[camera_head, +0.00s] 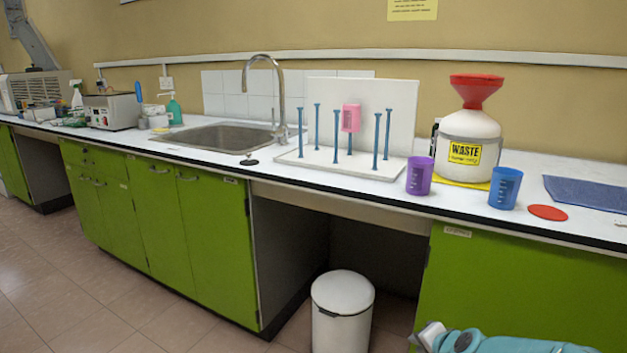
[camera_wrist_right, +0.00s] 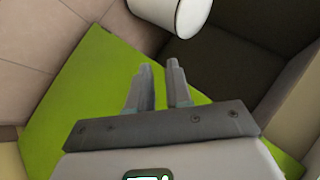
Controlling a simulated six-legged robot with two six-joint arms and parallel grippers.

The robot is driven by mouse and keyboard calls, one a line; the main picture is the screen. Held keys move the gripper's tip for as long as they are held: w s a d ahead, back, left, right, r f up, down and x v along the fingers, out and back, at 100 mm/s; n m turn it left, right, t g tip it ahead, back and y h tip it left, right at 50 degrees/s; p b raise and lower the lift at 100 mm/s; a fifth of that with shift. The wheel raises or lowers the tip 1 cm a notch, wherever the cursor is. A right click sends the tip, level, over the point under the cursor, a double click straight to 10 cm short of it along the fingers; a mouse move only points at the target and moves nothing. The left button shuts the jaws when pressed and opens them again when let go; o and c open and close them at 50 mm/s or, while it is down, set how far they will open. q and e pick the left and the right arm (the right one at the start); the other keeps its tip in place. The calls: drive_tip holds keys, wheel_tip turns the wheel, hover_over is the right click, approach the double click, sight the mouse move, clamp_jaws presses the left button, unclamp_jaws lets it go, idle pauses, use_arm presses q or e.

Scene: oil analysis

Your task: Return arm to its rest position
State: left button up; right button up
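My right gripper (camera_head: 430,336) shows at the bottom right of the head view, low in front of the green cabinet and below the counter edge. In the right wrist view, the two grey fingers of this gripper (camera_wrist_right: 161,80) stand apart with nothing between them. Beyond them are a green cabinet door (camera_wrist_right: 95,85) and the floor. My right forearm is partly visible and cut off by the lower edge of the head view. My left gripper is not in view.
The counter (camera_head: 330,187) holds a purple cup (camera_head: 419,177), a blue cup (camera_head: 505,188), a red lid (camera_head: 547,212), a waste container (camera_head: 468,135) and a peg rack with a pink cup (camera_head: 351,118). A white bin (camera_head: 342,310) stands below, also in the wrist view (camera_wrist_right: 172,12).

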drive_tip(key=s+a+f+n+g, duration=0.2)
drive_tip(key=s+a+f+g, duration=0.15)
drive_tip(key=s+f, duration=0.75)
drive_tip(key=s+a+f+n+g+y, duration=0.1)
drive_tip(key=s+a+f+n+g, duration=0.2)
drive_tip(key=s, duration=0.5)
drive_tip(key=s+a+f+g, duration=0.1)
drive_tip(key=s+a+f, duration=0.2)
drive_tip(key=s+f, duration=0.35)
drive_tip(key=s+a+f+n+g+y, duration=0.1)
drive_tip(key=s+a+f+n+g, duration=0.15)
drive_tip(key=s, duration=0.75)
wheel_tip(320, 180, up, 29)
drive_tip(key=n+t+p, duration=0.1)
drive_tip(key=p, duration=2.8)
drive_tip(key=shift+s+a+f, duration=0.2)
